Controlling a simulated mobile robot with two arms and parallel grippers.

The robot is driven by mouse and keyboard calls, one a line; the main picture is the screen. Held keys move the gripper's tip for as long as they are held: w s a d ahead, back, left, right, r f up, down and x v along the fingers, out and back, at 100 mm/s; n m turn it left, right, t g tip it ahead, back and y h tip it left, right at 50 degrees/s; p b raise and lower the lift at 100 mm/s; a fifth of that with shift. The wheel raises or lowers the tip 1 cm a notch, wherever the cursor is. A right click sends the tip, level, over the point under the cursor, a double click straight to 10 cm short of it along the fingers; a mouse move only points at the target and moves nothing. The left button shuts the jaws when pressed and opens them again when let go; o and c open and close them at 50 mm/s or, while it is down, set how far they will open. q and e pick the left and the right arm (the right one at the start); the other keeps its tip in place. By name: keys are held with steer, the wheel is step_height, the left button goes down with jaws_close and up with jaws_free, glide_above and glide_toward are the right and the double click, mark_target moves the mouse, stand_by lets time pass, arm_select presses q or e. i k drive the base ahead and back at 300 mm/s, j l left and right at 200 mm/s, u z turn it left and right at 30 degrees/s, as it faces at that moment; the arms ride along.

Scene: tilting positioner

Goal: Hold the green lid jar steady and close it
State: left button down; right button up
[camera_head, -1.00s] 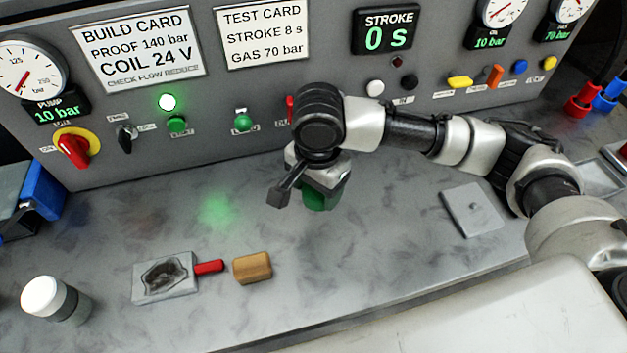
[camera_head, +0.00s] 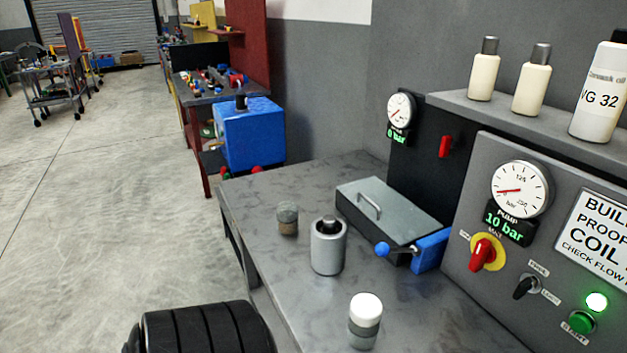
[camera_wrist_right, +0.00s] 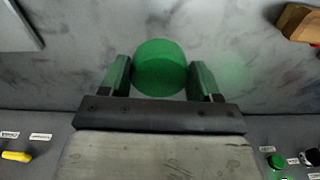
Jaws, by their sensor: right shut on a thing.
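In the right wrist view, a round green lid (camera_wrist_right: 160,67) sits between the two fingers of my right gripper (camera_wrist_right: 160,78), which is shut on it. The grey bench surface shows behind it. Whether a jar body is under the lid cannot be told from this angle. My right gripper is outside the head view. My left gripper is not in view; a black ribbed part at the bottom left of the head view seems to be my left arm. No jar with a green lid on it shows in the head view.
On the bench (camera_head: 290,265) stand a white-capped jar (camera_head: 366,312), a grey cylinder with a dark top (camera_head: 327,250) and a small grey-brown jar (camera_head: 287,219). Behind them is a grey box with a handle (camera_head: 385,212). The control panel (camera_head: 560,235) bounds the right. Open floor lies left.

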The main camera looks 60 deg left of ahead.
mark_target(287, 217)
steer(key=u, duration=0.25)
steer(key=k+j+u, duration=0.1)
steer(key=j+u, duration=0.75)
steer(key=j, duration=0.8)
steer(key=i+j+u, duration=0.1)
steer(key=j, duration=0.45)
